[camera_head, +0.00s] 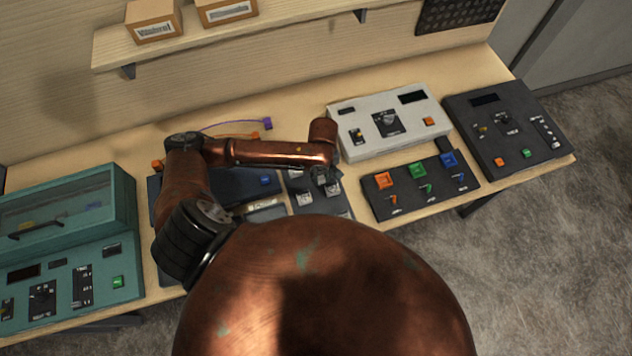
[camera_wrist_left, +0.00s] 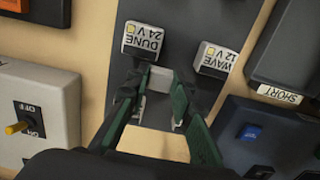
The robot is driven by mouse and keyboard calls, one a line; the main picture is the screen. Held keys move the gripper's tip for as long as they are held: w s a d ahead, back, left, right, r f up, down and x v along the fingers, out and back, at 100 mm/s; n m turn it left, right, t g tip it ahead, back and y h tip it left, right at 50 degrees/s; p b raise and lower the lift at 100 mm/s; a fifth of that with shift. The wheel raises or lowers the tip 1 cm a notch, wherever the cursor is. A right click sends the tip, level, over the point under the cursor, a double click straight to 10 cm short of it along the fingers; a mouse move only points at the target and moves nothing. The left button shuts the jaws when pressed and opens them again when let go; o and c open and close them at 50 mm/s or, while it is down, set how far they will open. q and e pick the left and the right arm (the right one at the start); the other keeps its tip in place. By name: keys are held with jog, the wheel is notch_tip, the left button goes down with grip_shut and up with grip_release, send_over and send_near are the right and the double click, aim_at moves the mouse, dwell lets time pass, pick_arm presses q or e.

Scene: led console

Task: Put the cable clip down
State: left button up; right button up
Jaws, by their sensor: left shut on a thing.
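My left gripper (camera_head: 322,178) is over the dark panel with labelled blocks in the head view, mostly hidden by its own wrist. In the left wrist view the gripper (camera_wrist_left: 163,100) has its green-sided fingers closed on a small pale grey piece, the cable clip (camera_wrist_left: 161,80). The clip is largely covered by the fingers. The dark panel (camera_wrist_left: 176,45) is behind it, with blocks marked DUNE 24 V (camera_wrist_left: 143,38) and WAVE 12 V (camera_wrist_left: 215,60) close by. I cannot tell whether the clip touches the panel. My right gripper is not in view.
A white console (camera_head: 365,110) and a panel with orange, green and blue buttons (camera_head: 445,200) stand to the right, with a dark console (camera_head: 507,100) beyond. A teal cabinet (camera_head: 65,255) is at left. Cables with purple and orange ends (camera_head: 235,128) lie behind my arm.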

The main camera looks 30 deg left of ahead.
aim_at(315, 188)
pick_arm(q)
jog(key=shift+s+a+f, duration=0.75)
jog(key=shift+s+a, duration=0.05)
jog(key=shift+s, duration=0.05)
jog(key=f, duration=0.3)
jog(key=shift+w+f+p, duration=0.15)
jog(key=shift+w+p, duration=0.1)
jog(key=shift+p, duration=0.05)
jog(key=shift+s, duration=0.2)
jog(key=shift+f, duration=0.1)
jog(key=o, duration=0.4)
jog(key=shift+w+f, duration=0.1)
jog(key=shift+c, duration=0.2)
jog(key=o, duration=0.4)
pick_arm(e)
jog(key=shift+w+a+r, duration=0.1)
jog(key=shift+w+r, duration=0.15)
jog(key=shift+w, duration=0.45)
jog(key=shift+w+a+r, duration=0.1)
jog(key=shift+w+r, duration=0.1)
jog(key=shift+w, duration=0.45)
